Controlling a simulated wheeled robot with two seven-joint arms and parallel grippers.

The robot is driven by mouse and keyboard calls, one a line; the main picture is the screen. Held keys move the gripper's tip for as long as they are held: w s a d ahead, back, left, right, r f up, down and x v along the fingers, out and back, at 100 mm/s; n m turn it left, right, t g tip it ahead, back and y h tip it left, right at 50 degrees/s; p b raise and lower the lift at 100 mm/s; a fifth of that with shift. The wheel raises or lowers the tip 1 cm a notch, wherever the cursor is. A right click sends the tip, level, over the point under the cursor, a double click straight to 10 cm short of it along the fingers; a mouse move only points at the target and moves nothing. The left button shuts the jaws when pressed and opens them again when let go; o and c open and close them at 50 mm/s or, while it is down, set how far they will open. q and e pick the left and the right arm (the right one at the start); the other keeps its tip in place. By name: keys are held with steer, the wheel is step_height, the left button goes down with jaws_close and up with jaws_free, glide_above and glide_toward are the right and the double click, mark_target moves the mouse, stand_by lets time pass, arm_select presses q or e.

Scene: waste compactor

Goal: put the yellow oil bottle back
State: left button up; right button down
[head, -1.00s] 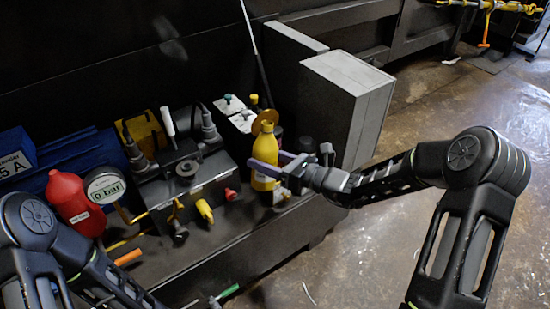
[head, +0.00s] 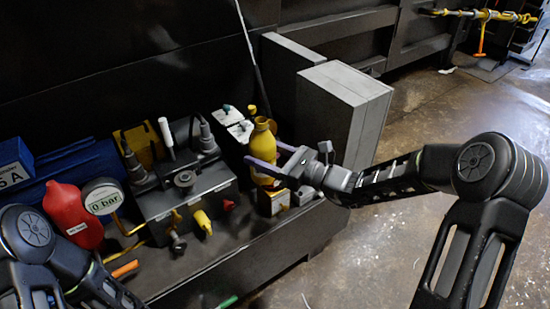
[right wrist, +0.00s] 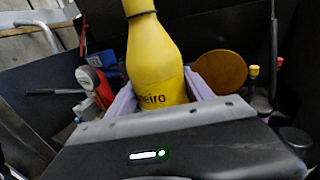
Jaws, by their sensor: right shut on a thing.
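The yellow oil bottle (head: 262,142) is upright or nearly so, at the right end of the dark bench. My right gripper (head: 265,161) reaches in from the right and is shut on the bottle's body, with a purple finger on either side. In the right wrist view the bottle (right wrist: 157,65) fills the middle between the fingers, with part of its lettering showing and its top cut off. I cannot tell whether its base touches anything. Of my left arm only links show at the lower left; its gripper is out of view.
A yellow-and-white labelled item (head: 273,201) is just below the bottle. A grey box (head: 340,108) stands close to the right. White containers (head: 238,128) stand behind. A pressure gauge (head: 102,197) and a red bottle (head: 72,213) are at the left.

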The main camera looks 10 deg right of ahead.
mark_target(273, 143)
steer(key=shift+r, duration=0.15)
steer(key=shift+d+r, duration=0.1)
steer(key=shift+r, duration=0.1)
steer(key=r+t+h, duration=0.1)
steer(key=d+r+m+h, duration=0.1)
steer(key=d+r+m+t, duration=0.1)
steer(key=shift+s+d+t+h, duration=0.1)
steer(key=shift+s+t+h, duration=0.2)
steer(key=shift+h, duration=0.1)
steer(key=shift+s+d+r+m+t+h, duration=0.25)
steer(key=shift+s+d+m+t+h, duration=0.1)
steer(key=shift+d+m+h, duration=0.35)
steer(key=shift+s+d+r+m+t+h, duration=0.3)
steer(key=shift+d+m+h, duration=0.2)
steer(key=shift+d+h, duration=0.35)
steer(key=shift+s+d+r+m+t+h, duration=0.3)
steer(key=shift+d+m+h, duration=0.3)
steer(key=shift+h, duration=0.25)
steer(key=shift+f, duration=0.1)
